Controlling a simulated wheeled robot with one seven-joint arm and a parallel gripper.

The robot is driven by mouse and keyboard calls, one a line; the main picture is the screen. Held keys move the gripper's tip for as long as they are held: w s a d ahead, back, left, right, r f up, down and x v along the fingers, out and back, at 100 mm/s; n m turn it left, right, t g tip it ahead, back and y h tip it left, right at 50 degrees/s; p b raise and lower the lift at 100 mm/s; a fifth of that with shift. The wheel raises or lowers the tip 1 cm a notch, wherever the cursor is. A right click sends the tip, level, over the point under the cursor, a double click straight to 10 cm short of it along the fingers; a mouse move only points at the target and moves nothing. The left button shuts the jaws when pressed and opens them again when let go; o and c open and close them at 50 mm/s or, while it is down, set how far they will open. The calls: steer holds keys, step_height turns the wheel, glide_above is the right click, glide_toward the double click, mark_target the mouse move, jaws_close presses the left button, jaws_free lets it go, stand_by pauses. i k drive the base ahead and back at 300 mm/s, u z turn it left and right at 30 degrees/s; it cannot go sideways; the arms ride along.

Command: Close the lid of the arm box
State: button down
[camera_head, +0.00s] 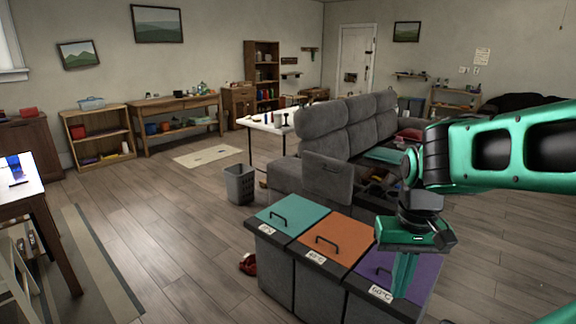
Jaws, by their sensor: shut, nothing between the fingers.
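A grey sofa (345,125) stands right of centre. At its near end a grey upright panel (327,180) with a small dark slot looks like the raised lid of the arm box. Just right of it is a dark opening (372,186) with small objects in it, partly hidden by my arm. I cannot tell for sure where the box ends and the seat begins. My gripper (404,278) is shut and empty, pointing down in front of the purple bin lid, to the right of and nearer than the panel. I cannot tell whether it touches the purple lid.
Bins with teal (293,212), orange (345,241) and purple (376,268) handled lids stand between me and the sofa. A grey wastebasket (240,184) and a white table (268,126) are left of the sofa. Open wooden floor lies at left centre.

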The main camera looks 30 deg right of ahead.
mark_target(329, 178)
steer(key=z, duration=0.1)
steer(key=i, duration=1.3)
steer(key=z, duration=0.4)
